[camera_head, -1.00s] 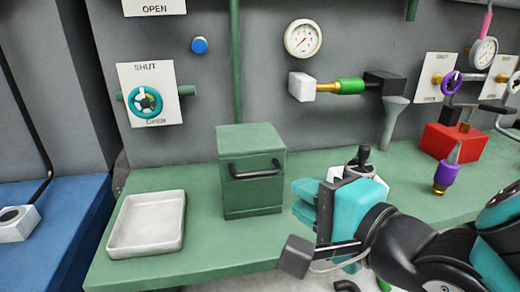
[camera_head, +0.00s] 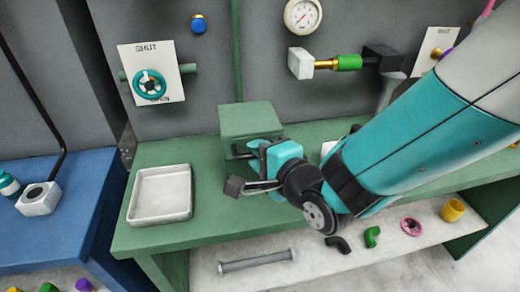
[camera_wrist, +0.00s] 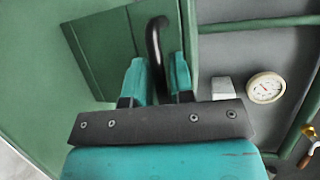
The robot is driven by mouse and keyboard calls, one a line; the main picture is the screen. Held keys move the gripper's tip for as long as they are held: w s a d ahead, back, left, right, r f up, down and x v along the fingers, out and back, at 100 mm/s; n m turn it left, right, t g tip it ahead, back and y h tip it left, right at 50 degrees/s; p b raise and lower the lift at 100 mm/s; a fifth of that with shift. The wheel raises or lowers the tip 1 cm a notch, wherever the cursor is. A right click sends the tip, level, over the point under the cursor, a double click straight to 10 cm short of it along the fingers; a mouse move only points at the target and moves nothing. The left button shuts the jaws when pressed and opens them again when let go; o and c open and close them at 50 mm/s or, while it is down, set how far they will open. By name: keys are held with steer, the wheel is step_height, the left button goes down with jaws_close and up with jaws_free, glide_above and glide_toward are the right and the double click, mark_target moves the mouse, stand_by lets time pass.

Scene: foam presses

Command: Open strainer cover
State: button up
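The strainer is a green box (camera_head: 250,120) on the green bench, with a black bar handle on its front. Its cover appears closed in the head view. My gripper (camera_head: 262,158) is at the front of the box and hides most of the handle there. In the wrist view, the black handle (camera_wrist: 156,42) stands between the two teal fingers of my gripper (camera_wrist: 158,75). The fingers are apart, one on each side of the bar, with a narrow gap showing.
A white tray (camera_head: 160,220) lies on the bench left of the box. A valve wheel (camera_head: 150,87) with a SHUT/OPEN plate and a pressure gauge (camera_head: 302,15) are on the wall behind. Loose parts, including a grey rod (camera_head: 256,261), lie on the lower shelf.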

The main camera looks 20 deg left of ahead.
steer(key=shift+c, duration=0.2)
jaws_close()
